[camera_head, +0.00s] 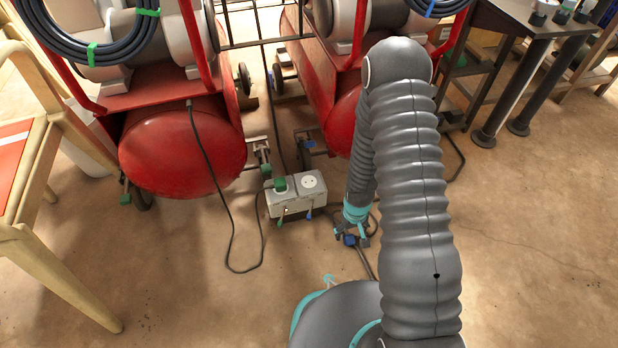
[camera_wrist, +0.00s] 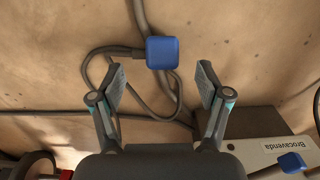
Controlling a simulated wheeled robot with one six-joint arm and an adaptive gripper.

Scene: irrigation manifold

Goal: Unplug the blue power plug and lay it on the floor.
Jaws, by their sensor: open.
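The blue power plug (camera_wrist: 162,53) appears to lie on the floor with its dark cord, out of any socket. It also shows in the head view (camera_head: 350,240), just under my gripper (camera_head: 352,231). In the wrist view my gripper (camera_wrist: 161,84) is open and empty. Its two fingers stand apart, with the plug beyond the gap between their tips. The grey socket box (camera_head: 291,206) is left of my gripper in the head view. Its right-hand socket (camera_head: 309,182) is bare, and a green plug (camera_head: 281,185) sits in its left-hand one.
The box carries a blue lever (camera_head: 309,215) and a green one (camera_head: 280,223) on its front. Two red wheeled tanks, the left one (camera_head: 180,150) nearest, stand behind it. A black cord (camera_head: 231,225) loops over the floor at left. The floor at right is clear.

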